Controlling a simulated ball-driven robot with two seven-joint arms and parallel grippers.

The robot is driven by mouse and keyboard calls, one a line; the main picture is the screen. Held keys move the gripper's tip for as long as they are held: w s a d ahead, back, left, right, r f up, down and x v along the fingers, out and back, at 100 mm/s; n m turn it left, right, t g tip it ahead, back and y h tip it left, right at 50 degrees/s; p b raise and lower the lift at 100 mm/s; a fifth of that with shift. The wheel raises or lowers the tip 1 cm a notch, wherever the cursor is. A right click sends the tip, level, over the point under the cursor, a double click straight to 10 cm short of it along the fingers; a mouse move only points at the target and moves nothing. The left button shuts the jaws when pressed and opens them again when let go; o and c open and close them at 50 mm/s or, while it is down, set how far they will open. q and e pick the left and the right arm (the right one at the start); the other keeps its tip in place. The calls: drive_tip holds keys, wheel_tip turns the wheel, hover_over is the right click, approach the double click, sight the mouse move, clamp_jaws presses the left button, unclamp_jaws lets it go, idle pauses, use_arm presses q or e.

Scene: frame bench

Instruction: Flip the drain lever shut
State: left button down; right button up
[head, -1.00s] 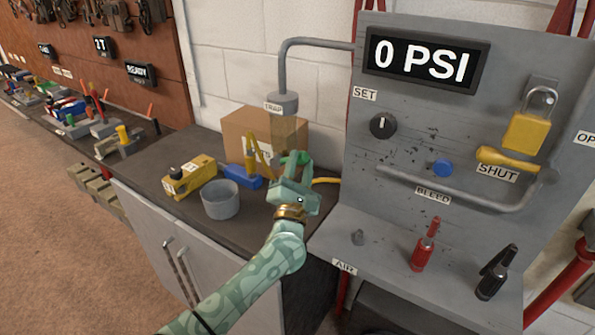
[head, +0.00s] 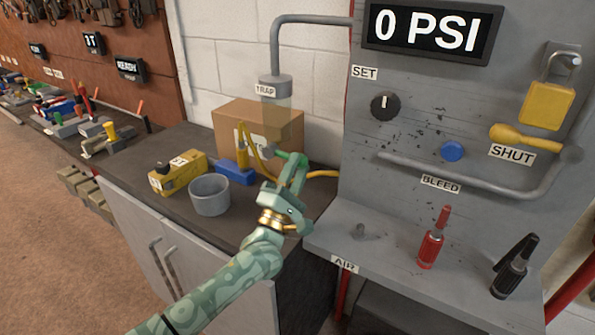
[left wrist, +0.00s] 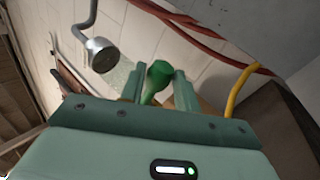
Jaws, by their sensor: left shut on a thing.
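The trap (head: 270,88) is a grey cap with a clear bowl under it, on a bent grey pipe at the wall. In the left wrist view its cap (left wrist: 101,55) is up and left of my fingers. The green drain lever (head: 283,154) is below the bowl; its green end (left wrist: 158,72) shows between my fingers in the left wrist view. My left gripper (head: 294,162) is shut on this lever. The fingers hide part of it in the head view, and its joint with the trap is unclear. My right gripper is out of view.
A cardboard box (head: 285,128) stands close behind the gripper. A yellow hose (head: 322,173) runs beside it. A grey cup (head: 209,195) and yellow block (head: 178,173) are on the bench to the left. The grey panel (head: 400,215) rises at the right, its display reading 0 PSI.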

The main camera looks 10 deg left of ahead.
use_arm(q)
drive_tip(key=shift+f, duration=0.35)
drive_tip(key=c, duration=1.3)
unclamp_jaws()
drive_tip(key=shift+o, duration=1.3)
drive_tip(key=shift+a, duration=0.1)
drive_tip(key=shift+r, duration=0.15)
drive_tip(key=v, duration=1.6)
drive_tip(key=shift+s+p, duration=0.15)
drive_tip(key=shift+p, duration=0.3)
